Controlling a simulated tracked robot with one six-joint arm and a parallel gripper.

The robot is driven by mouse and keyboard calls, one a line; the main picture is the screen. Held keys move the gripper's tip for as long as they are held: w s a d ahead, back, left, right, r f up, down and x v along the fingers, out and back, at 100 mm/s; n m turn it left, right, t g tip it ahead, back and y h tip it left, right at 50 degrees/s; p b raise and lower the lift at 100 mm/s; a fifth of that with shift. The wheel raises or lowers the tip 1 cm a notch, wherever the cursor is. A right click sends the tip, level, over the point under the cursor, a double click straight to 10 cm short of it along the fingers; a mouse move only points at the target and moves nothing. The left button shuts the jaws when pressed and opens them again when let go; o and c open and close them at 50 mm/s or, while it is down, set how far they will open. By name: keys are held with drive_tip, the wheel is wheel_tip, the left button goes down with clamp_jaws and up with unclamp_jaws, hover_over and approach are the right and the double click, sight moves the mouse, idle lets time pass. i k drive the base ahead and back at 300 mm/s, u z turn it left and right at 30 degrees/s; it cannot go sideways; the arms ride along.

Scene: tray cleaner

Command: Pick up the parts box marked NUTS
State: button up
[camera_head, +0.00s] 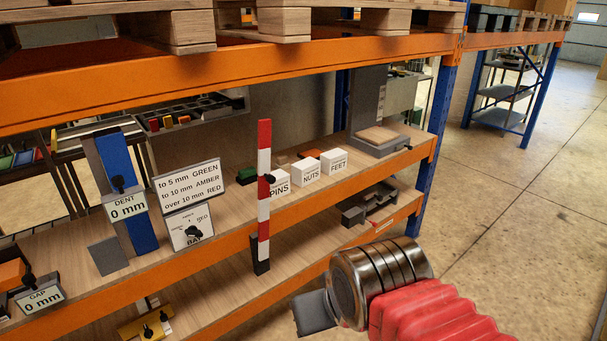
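The parts box marked NUTS (308,174) is a small white box with black lettering. It stands upright on the wooden shelf, in the middle of a row of three. The box marked PINS (279,187) is to its left and partly behind a red and white striped post. The box marked FEET (335,164) is to its right. My gripper (313,313) shows as a grey plate at the end of a metallic wrist with a red sleeve, low in the picture. It is in front of the shelf, well apart from the boxes. Its fingers cannot be told apart.
The striped post (264,190) rises at the shelf's front edge. An orange beam (220,75) with pallets runs above. A grey device (378,140) stands right of the boxes. Sign boards (188,186) and a blue gauge (138,195) stand left. Open floor lies at right.

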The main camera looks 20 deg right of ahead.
sight(305, 172)
drive_tip(key=i, duration=1)
